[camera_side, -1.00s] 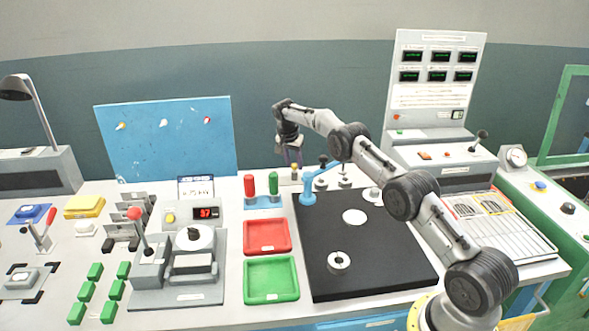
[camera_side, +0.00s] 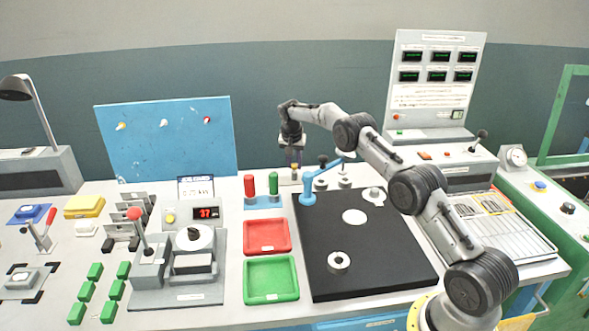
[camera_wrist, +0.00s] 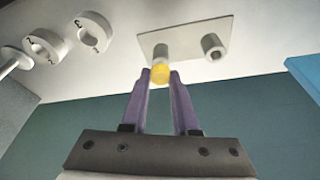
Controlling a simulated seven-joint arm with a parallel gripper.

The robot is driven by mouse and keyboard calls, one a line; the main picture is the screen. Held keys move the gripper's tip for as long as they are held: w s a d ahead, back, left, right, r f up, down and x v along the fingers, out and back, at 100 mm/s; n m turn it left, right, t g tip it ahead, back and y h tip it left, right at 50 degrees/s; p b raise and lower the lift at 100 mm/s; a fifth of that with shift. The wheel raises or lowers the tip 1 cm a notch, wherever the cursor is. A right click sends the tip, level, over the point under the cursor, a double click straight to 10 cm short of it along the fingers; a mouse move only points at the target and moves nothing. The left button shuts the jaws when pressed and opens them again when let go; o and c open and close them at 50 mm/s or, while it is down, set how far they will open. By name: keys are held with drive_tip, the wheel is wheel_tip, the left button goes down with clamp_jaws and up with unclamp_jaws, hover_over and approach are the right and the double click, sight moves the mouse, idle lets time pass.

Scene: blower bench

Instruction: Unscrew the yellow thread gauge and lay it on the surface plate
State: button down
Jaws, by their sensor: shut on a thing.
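The yellow thread gauge (camera_wrist: 160,73) shows as a small yellow end between my fingertips in the wrist view. It lines up with a grey post on a pale plate (camera_wrist: 185,36); I cannot tell whether it is still threaded in. My gripper (camera_wrist: 160,75) is shut on the gauge, one purple finger on each side. In the side view my gripper (camera_side: 294,164) points down at the back of the bench, and the gauge is small there. The black surface plate (camera_side: 370,265) lies to the right and in front of it.
A blue lever (camera_side: 308,198) stands at the surface plate's back left corner. Red and green handles (camera_side: 250,185) stand left of my gripper. A second, hollow post (camera_wrist: 213,46) is beside the gauge.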

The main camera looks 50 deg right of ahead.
drive_tip(key=n+t+y, duration=0.1)
drive_tip(key=n, duration=0.4)
drive_tip(key=shift+w+a, duration=0.1)
drive_tip(key=shift+w, duration=0.05)
drive_tip(key=n+t+y, duration=0.1)
drive_tip(key=n, duration=0.3)
drive_tip(key=shift+w+n, duration=0.1)
drive_tip(key=shift+n, duration=0.3)
drive_tip(key=n+y, duration=0.1)
drive_tip(key=n, duration=0.3)
drive_tip(key=n+y, duration=0.1)
drive_tip(key=n, duration=0.3)
drive_tip(key=shift+a+n+y, duration=0.1)
drive_tip(key=shift+n+y, duration=0.3)
drive_tip(key=shift+r, duration=0.1)
drive_tip(key=c, duration=1)
unclamp_jaws()
drive_tip(key=shift+o, duration=0.2)
